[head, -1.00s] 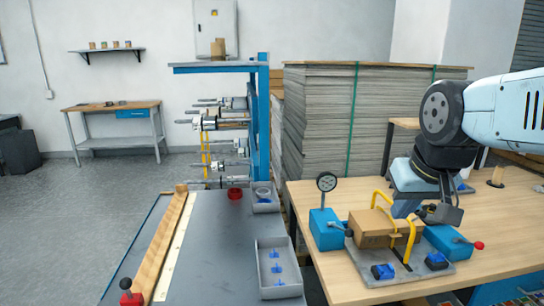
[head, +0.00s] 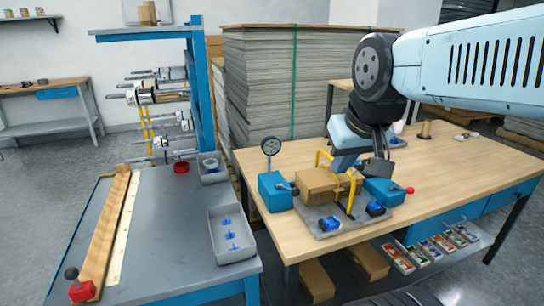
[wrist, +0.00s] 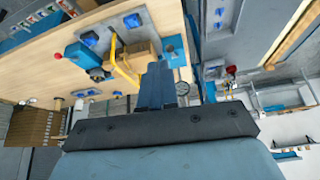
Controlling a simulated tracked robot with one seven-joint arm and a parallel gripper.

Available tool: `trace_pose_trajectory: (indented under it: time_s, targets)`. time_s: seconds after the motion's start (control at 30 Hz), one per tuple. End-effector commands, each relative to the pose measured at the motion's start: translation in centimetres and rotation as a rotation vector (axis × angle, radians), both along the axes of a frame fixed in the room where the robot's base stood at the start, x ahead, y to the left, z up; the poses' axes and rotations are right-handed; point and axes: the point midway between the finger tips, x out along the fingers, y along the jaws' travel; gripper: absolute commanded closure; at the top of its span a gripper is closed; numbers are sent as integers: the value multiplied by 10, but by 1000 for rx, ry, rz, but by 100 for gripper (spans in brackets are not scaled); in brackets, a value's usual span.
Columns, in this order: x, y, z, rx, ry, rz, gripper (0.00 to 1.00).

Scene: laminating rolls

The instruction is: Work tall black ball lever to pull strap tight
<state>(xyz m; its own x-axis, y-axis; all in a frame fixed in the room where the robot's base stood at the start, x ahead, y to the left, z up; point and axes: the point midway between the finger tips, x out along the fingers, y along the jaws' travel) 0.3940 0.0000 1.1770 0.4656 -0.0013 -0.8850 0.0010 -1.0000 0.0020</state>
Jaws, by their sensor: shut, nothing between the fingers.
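A black-ball lever (head: 294,190) leans from the blue box (head: 272,192) at the left of the grey fixture plate (head: 325,228). A second black-ball lever (head: 71,274) stands upright on a red base at the grey table's front left corner. A brown carton (head: 318,184) sits on the plate, with a yellow hoop (head: 351,192) beside and over it. A red-ball lever (head: 409,190) juts from the right blue box. My gripper (head: 341,168) is above the fixture, near the hoop and carton; its shut blue fingers (wrist: 157,75) show empty in the wrist view. I cannot make out a strap.
A round gauge (head: 271,146) rises above the left blue box. The grey table holds a parts tray (head: 232,254) and a long wooden strip (head: 105,225). Stacked sheets (head: 262,85) stand behind. The wooden bench's right side is mostly clear.

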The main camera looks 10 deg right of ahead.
Motion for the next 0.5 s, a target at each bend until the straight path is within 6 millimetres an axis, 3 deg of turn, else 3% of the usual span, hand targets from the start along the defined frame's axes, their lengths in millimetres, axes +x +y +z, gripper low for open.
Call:
trace_pose_trajectory:
  time_s: [0.5]
  targets:
    - [74, 8, 15, -37, 172, 25, 100]
